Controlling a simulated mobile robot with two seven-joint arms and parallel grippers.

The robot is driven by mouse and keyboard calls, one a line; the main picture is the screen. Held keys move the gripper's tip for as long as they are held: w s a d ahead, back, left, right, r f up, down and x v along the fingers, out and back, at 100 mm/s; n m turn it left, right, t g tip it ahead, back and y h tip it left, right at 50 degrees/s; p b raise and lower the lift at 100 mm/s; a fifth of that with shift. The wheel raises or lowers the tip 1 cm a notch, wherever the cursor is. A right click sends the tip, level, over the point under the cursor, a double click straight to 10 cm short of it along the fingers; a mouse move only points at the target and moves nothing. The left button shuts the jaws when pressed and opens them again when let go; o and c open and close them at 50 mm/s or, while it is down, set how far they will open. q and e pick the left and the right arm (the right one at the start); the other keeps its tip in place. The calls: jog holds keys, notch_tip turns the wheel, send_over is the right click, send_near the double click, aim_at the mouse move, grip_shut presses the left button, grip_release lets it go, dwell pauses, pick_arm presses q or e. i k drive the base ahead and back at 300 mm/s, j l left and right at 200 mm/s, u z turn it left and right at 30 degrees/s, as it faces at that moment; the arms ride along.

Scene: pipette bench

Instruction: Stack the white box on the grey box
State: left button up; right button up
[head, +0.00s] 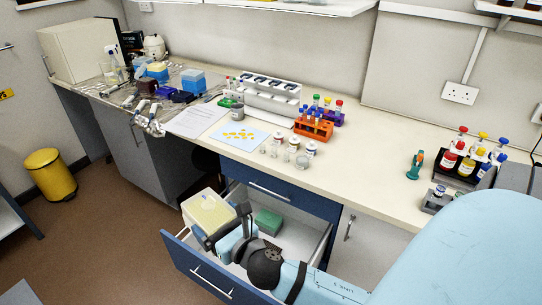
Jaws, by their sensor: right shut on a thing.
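The white box (207,209), slightly cream with a pale lid, is at the left end of the open blue drawer (208,277). My right gripper (221,221) reaches in from the right and is shut on the box, with its dark fingers at the near and far sides. The box looks roughly level; whether its underside touches anything is hidden. I cannot make out a grey box clearly; the gripper and arm cover part of the drawer. My left gripper is not in view.
A green box (268,221) lies in the drawer beyond my right gripper. On the bench (375,171) stand an orange rack (313,127), small jars, a blue card with yellow pieces (239,134) and bottles at the right. Bare bench lies right of the jars.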

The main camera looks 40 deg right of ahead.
aim_at(269, 218)
jog(key=k+l+u, duration=0.1)
jog(key=l, duration=0.25)
jog(key=k+l, duration=0.1)
jog(key=l, duration=0.3)
jog(key=l+u, duration=0.1)
jog(key=l, duration=0.9)
